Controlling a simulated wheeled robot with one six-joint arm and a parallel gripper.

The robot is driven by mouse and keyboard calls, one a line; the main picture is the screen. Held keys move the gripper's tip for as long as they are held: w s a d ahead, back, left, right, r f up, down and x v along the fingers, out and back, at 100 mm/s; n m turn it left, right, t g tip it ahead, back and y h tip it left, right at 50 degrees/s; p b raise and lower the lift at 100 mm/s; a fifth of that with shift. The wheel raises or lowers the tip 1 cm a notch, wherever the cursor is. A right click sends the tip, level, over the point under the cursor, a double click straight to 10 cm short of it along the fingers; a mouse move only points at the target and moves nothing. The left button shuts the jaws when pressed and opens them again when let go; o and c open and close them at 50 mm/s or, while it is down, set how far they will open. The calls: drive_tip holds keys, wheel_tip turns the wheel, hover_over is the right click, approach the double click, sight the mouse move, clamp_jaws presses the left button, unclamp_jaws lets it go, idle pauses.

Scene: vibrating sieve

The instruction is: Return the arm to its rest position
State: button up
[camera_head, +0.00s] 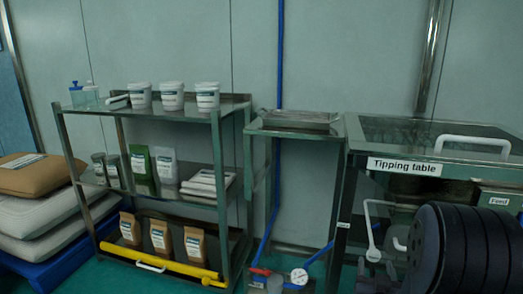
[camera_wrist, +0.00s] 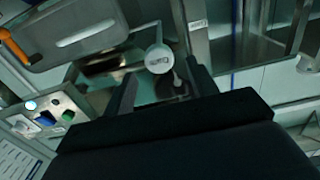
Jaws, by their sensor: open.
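My gripper (camera_wrist: 162,74) shows in the wrist view as two short dark fingers on a broad dark body. The fingers stand apart and hold nothing. A round white labelled disc (camera_wrist: 158,58) on a thin stem appears between and beyond the fingertips; I cannot tell how far away it is, and no contact shows. The tipping table (camera_head: 404,167) stands at the right with a glass-like top and a white handle (camera_head: 473,143).
A steel shelf rack (camera_head: 165,113) with tubs and pouches stands at the left, beside stacked sacks (camera_head: 35,175). A small steel stand (camera_head: 295,130) is in the middle. The wrist view shows a control panel (camera_wrist: 45,117) with coloured buttons and an orange handle (camera_wrist: 17,46) at the left.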

sight(372, 247)
drive_tip(key=x, duration=0.7)
drive_tip(key=shift+r+p, duration=0.1)
drive_tip(key=shift+p, duration=0.25)
drive_tip(key=shift+w+d, duration=0.25)
drive_tip(key=shift+w, duration=0.4)
drive_tip(key=shift+a, duration=0.1)
